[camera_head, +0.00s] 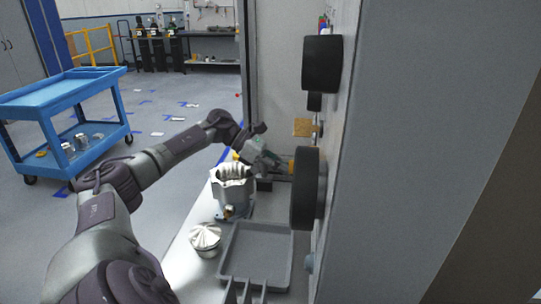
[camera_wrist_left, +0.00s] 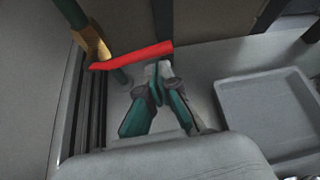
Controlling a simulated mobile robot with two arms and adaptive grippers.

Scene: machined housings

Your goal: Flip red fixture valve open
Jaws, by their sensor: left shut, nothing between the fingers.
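The red valve handle (camera_wrist_left: 130,56) is a flat bar lying crosswise in the left wrist view, its left end near a brass fitting (camera_wrist_left: 92,42). My left gripper (camera_wrist_left: 161,72) has its green-and-grey fingers shut and empty, with the tips just below the right part of the handle in that view. I cannot tell whether they touch it. In the head view my left gripper (camera_head: 262,160) is beyond the metal housing, close to the machine wall, and I cannot make out the red handle there.
A machined housing (camera_head: 233,190) stands on the ledge, with a round metal part (camera_head: 205,238) and a grey tray (camera_head: 232,272) nearer. Black round knobs (camera_head: 305,188) stick out from the machine wall on the right. A blue cart (camera_head: 62,95) stands on the floor at left.

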